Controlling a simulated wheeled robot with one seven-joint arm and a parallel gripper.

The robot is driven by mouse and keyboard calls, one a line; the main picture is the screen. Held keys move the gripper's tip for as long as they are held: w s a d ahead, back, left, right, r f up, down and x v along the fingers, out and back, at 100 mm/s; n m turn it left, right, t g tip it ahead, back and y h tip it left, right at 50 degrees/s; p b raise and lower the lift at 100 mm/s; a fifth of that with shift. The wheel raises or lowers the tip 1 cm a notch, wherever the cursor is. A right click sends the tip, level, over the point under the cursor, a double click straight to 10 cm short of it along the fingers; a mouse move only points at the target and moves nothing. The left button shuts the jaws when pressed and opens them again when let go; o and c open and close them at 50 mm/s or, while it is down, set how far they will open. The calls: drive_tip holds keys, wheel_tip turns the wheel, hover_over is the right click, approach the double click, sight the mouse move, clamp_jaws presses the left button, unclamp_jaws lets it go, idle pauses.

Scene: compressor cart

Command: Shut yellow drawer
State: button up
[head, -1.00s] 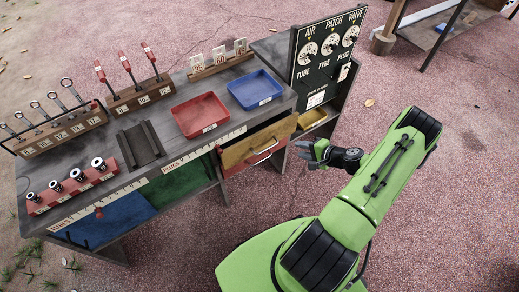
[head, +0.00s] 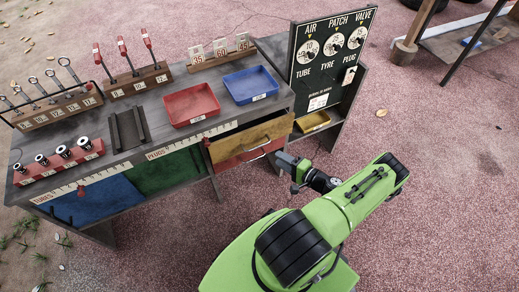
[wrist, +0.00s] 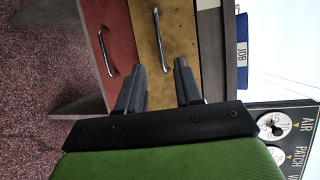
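The yellow drawer (head: 252,138) is in the right part of the workbench, directly above the red drawer (head: 240,160). It looks partly pulled out, with a dark gap showing above its front. In the wrist view, turned on its side, the yellow drawer front (wrist: 172,28) has a metal handle (wrist: 161,40). The red drawer (wrist: 108,32) is left of it there. My gripper (head: 288,164) is just right of the drawer fronts. In the wrist view my gripper (wrist: 160,75) has its fingers apart with nothing between them, facing the yellow front. Contact cannot be told.
The workbench top holds a red tray (head: 191,106) and a blue tray (head: 250,86). A black dial board (head: 330,58) stands at the right end, above a small yellow bin (head: 312,122). The pink ground in front of the bench is clear.

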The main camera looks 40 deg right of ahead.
drive_tip(key=w+a+f+b, duration=0.1)
drive_tip(key=w+f+b, duration=0.1)
drive_tip(key=w, duration=0.8)
clamp_jaws()
drive_tip(key=shift+a, duration=0.1)
idle(0.9)
